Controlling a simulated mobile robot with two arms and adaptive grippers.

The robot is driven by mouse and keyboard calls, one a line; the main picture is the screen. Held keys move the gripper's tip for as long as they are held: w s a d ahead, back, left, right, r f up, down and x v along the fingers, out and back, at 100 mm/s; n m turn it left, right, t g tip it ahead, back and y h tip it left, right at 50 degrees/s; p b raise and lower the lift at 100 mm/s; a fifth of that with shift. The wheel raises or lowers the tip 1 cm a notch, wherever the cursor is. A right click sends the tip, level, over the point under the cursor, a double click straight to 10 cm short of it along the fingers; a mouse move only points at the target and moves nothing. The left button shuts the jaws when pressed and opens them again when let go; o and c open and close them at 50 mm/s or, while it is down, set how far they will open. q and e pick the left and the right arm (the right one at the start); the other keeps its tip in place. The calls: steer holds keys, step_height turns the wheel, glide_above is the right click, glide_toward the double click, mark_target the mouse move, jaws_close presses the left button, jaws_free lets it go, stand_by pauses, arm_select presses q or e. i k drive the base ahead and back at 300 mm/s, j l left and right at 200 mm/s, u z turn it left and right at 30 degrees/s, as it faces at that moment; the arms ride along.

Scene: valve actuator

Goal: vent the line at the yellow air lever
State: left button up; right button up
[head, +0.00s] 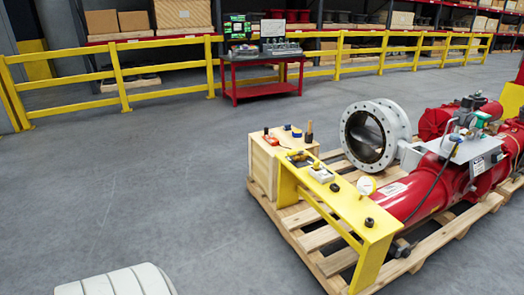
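A red valve actuator (425,185) lies on a wooden pallet (318,238), with a grey round flanged valve body (398,117) at its far left. A yellow stand (345,208) on the pallet's near left side carries small fittings and a white-faced gauge (366,185). A small yellow part (317,167) sits on a pale block on the stand's top. It may be the air lever, but it is too small to tell its shape or position. Neither gripper shows in the head view.
A wooden crate (263,168) with hand tools on top stands beside the yellow stand. A red table (262,90) with a screen stands behind, near a yellow guard rail (165,70). Shelves with boxes are beyond.

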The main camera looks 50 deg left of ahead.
mark_target(291, 153)
steer(key=u, duration=1.4)
steer(key=i+j+z, duration=0.2)
steer(key=i, duration=0.2)
steer(key=i+j+z, duration=0.15)
steer(key=i+j, duration=0.2)
steer(key=i, duration=0.05)
